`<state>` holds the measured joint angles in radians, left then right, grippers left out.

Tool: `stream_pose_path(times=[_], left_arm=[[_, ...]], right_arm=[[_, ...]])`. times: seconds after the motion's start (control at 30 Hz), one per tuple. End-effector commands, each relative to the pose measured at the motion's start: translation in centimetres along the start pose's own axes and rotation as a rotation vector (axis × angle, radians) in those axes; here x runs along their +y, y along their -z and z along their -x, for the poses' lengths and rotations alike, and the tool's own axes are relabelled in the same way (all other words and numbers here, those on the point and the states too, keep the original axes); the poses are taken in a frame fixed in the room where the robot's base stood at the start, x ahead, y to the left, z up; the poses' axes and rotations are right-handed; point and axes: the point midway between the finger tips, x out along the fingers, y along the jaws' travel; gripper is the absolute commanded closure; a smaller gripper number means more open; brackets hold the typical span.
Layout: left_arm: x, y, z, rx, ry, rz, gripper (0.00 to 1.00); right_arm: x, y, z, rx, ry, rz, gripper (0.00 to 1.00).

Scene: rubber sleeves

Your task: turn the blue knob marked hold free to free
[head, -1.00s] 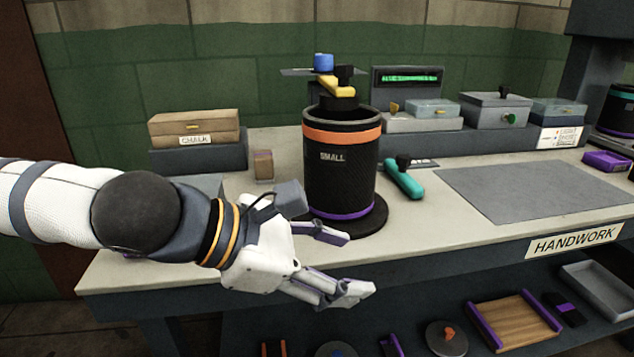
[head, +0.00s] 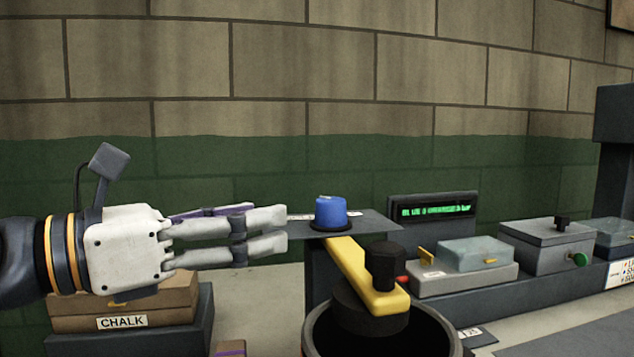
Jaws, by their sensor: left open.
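The blue knob (head: 331,212) stands upright on a thin dark plate (head: 372,228) near the middle of the head view. Small white labels lie on the plate on both sides of it; their words are too small to read. A pale mark shows on the knob's top. My left gripper (head: 268,230) is open and empty, with its fingers pointing right toward the knob. The fingertips are a short way left of the knob and seem apart from it. My right gripper is not in view.
A yellow lever with a black knob (head: 385,265) sits above the black drum (head: 318,335), just below the plate. A green-lit display (head: 433,210) stands behind. Boxes (head: 548,246) line the right. A chalk box (head: 122,308) is below my left gripper.

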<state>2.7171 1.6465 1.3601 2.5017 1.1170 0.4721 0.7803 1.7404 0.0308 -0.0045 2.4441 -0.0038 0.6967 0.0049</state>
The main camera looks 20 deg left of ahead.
Motion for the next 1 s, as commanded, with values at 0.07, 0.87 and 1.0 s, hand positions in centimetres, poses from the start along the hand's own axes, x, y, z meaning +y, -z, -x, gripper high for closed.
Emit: stream_pose_path(times=[0.07, 0.87, 1.0], left_arm=[[-0.2, 0.2, -1.9, 0.004, 0.009, -0.008, 0.46], [-0.2, -0.2, -9.8, -0.002, 0.003, -0.004, 0.68], [-0.1, -0.3, -9.8, -0.002, 0.003, -0.004, 0.95]], right_arm=[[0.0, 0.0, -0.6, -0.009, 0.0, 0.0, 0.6], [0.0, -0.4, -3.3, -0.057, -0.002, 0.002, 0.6], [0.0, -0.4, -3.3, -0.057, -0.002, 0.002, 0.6]])
